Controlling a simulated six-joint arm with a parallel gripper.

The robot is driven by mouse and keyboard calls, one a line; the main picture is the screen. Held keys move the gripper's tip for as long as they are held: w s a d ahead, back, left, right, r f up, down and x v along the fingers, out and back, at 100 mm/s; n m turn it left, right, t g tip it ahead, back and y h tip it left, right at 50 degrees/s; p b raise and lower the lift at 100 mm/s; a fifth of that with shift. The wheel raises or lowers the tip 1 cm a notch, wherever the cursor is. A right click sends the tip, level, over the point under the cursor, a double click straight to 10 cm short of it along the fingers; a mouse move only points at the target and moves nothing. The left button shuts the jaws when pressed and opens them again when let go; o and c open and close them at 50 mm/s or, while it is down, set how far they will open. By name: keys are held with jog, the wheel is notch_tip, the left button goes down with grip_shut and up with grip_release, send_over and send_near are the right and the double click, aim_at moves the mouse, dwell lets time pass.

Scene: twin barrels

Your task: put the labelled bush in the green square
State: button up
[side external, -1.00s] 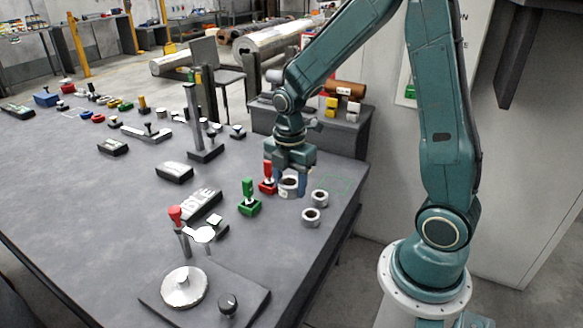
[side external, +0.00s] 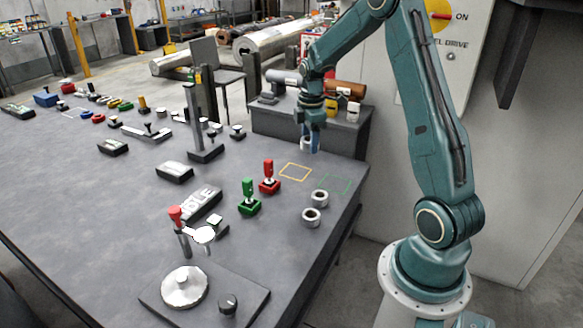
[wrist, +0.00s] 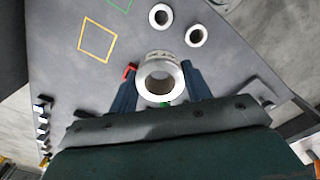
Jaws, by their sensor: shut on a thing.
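My gripper (side external: 311,146) is shut on a grey-white ring-shaped bush (side external: 304,143) and holds it in the air above the back right part of the table. In the wrist view this bush (wrist: 160,58) sits between the two fingers, with dark lettering on its side. The green square (side external: 335,184) is an outline on the table near the right edge, lower than the bush in the side view. In the wrist view the green square (wrist: 122,8) is cut off at the top edge. Two other bushes, one (side external: 319,198) behind the other (side external: 311,217), stand beside the green square.
An empty yellow square outline (side external: 295,172) lies left of the green one. A tall post (side external: 193,118) stands further left. A side bench (side external: 345,130) with machinery is behind.

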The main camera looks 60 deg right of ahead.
jog(key=s+d+m, duration=0.4)
jog(key=d, duration=1)
jog(key=shift+m, duration=0.4)
jog(key=shift+s+f, duration=0.1)
jog(key=shift+f, duration=0.1)
send_over(335, 184)
notch_tip(335, 184, down, 16)
jog(key=shift+r, duration=0.25)
jog(key=shift+f, duration=0.1)
jog(key=shift+f, duration=2.05)
jog(key=shift+f, duration=0.1)
jog(key=o, duration=1.2)
